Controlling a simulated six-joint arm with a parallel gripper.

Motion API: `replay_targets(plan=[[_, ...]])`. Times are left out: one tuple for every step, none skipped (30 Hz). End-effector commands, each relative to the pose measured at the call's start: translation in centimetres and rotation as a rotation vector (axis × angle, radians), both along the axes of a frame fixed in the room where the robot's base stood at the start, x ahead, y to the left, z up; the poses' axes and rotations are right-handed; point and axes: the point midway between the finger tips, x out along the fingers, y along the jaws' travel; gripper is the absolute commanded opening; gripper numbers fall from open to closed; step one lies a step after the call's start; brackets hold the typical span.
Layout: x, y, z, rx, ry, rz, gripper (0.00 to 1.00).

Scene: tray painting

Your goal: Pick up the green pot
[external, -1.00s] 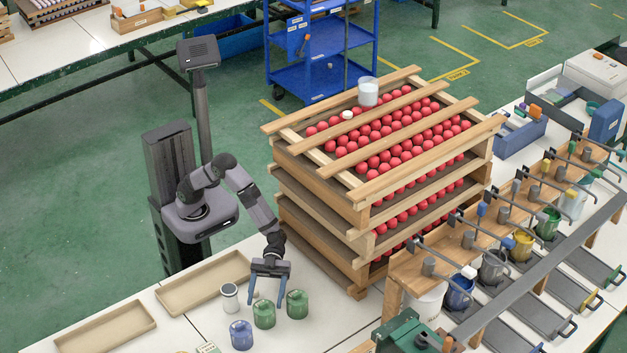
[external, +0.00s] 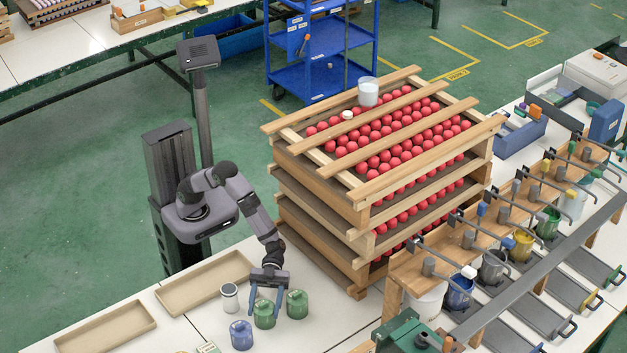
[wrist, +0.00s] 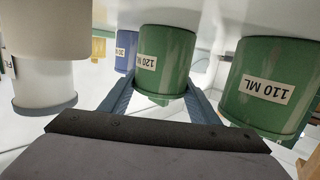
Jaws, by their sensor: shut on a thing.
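Two green pots stand on the white table. The left green pot (external: 264,317) is between the fingers of my gripper (external: 265,307), which is shut on it. In the wrist view this pot (wrist: 165,62) is labelled 120 ML and sits between the two blue fingers (wrist: 160,98). The other green pot (external: 297,304) stands just to its right, apart from the gripper. In the wrist view that pot (wrist: 266,86) is labelled 110 ML. I cannot see any gap under the held pot; it appears to be at table level.
A blue pot (external: 241,335) stands close on the left, and a white jar with a grey lid (external: 229,298) is behind it. Two shallow trays (external: 105,330) lie further left. The tall wooden stack of trays with red balls (external: 362,216) rises on the right.

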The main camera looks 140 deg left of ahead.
Motion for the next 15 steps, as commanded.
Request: replay_targets(plan=[[0.0,0.0,0.2,-0.001,-0.004,0.000,0.22],[0.0,0.0,0.3,-0.001,-0.004,0.000,0.22],[0.0,0.0,0.4,-0.001,-0.004,0.000,0.22],[0.0,0.0,0.6,0.000,-0.004,0.000,0.22],[0.0,0.0,0.8,-0.001,-0.005,0.000,0.22],[0.0,0.0,1.2,0.000,-0.006,-0.001,0.22],[0.0,0.0,1.5,0.000,-0.006,-0.001,0.22],[0.0,0.0,1.9,0.000,-0.007,-0.001,0.22],[0.0,0.0,2.5,0.000,-0.007,-0.001,0.22],[0.0,0.0,2.9,0.000,-0.007,-0.001,0.22],[0.0,0.0,3.5,-0.001,-0.008,-0.001,0.22],[0.0,0.0,4.2,0.000,-0.008,-0.001,0.22],[0.0,0.0,4.7,0.000,-0.008,-0.001,0.22],[0.0,0.0,5.2,0.001,-0.008,-0.001,0.22],[0.0,0.0,5.9,0.001,-0.009,0.000,0.22]])
